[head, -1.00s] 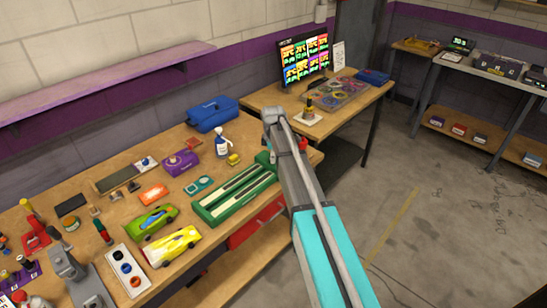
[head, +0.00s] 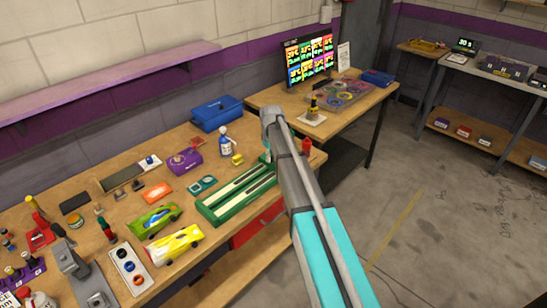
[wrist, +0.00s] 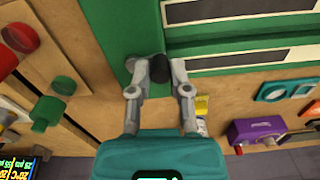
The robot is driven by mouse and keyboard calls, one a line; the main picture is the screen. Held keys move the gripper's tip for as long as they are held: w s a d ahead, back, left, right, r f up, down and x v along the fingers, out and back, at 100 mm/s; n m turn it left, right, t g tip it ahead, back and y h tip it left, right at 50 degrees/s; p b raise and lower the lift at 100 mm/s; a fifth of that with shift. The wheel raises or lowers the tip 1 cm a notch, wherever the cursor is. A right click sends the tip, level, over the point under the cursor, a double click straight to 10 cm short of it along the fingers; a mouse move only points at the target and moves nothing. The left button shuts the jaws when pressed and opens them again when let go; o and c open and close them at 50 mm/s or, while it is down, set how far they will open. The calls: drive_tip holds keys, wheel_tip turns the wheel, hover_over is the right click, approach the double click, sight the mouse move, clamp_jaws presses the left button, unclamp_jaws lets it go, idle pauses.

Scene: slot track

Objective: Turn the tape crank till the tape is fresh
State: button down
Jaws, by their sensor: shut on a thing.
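The green slot track (head: 207,208) lies on the wooden bench, with pale strips and dark slots along it. A dark rounded crank knob (wrist: 157,67) stands at that end, beside the strips. My gripper (wrist: 151,78) is shut on this knob, one grey finger on each side. The lower part of the knob and the rest of the crank are hidden by the fingers. In the head view my arm hides the gripper and the crank.
Two slot cars, a green one (head: 154,222) and a yellow one (head: 172,245), stand left of the track. A red knob (wrist: 18,37) is near the gripper.

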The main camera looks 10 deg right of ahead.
drive_tip(key=m, duration=0.2)
drive_tip(key=w+m, duration=0.1)
drive_tip(key=shift+a+m, duration=0.25)
drive_tip(key=shift+m, duration=0.15)
drive_tip(key=m, duration=0.3)
drive_tip(key=shift+w+a+m, duration=0.1)
drive_tip(key=shift+w+m, duration=0.2)
drive_tip(key=shift+w, duration=0.1)
drive_tip(key=m, duration=0.2)
drive_tip(key=w+m, duration=0.1)
drive_tip(key=shift+m, duration=0.4)
drive_tip(key=shift+w+m, duration=0.2)
drive_tip(key=shift+m, duration=0.85)
drive_tip(key=shift+w+m, duration=0.15)
drive_tip(key=shift+m, duration=0.9)
drive_tip(key=c, duration=0.6)
unclamp_jaws()
drive_tip(key=shift+s, duration=0.1)
